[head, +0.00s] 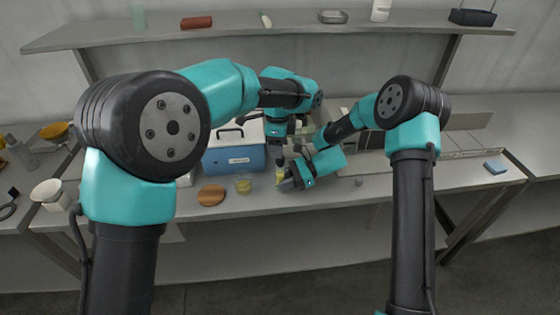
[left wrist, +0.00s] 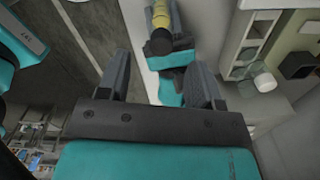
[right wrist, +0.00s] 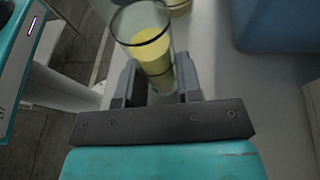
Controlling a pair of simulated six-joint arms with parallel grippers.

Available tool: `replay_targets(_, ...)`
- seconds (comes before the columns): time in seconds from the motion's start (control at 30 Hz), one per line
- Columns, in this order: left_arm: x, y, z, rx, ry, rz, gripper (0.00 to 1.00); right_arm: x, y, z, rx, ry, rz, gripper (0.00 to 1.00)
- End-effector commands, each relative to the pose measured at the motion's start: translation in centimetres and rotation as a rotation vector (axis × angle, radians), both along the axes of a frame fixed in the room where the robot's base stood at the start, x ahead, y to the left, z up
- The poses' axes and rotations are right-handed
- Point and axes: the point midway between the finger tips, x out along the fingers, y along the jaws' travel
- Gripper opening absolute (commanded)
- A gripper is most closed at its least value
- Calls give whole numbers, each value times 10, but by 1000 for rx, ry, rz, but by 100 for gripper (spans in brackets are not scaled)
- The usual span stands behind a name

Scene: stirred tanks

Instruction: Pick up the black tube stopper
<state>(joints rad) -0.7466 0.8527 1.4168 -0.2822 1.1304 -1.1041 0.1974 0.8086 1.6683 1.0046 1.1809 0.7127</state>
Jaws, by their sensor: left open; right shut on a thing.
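The black tube stopper (left wrist: 158,43) sits at the near end of a glass tube with yellow contents (left wrist: 160,15) in the left wrist view. My right gripper (head: 281,178) is shut on this tube; the tube's glass wall and yellow liquid fill the jaws in the right wrist view (right wrist: 152,55). No stopper shows there. My left gripper (left wrist: 158,72) is open and empty, pointing down from above, with the stopper apart from the fingers and near the middle of the gap. In the head view the stopper is too small to make out well.
A glass beaker with yellow liquid (head: 243,184) and an orange-brown disc (head: 211,195) stand left of the tube. A blue box (head: 235,160) is behind them. A blue pad (head: 495,167) lies far right. The front bench strip right of my grippers is mostly clear.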

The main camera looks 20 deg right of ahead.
Motion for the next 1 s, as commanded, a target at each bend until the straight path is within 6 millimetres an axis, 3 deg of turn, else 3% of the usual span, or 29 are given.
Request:
replay_targets(0.27, 0, -1, -6, 1, 2, 0, 60, 0, 0, 0, 0, 0, 0, 20)
replay_targets(0.63, 0, -5, -49, 0, 1, 0, 60, 0, 0, 0, 0, 0, 0, 20)
replay_targets(1.0, 0, -5, -52, 0, 0, 0, 60, 0, 0, 0, 0, 0, 0, 20)
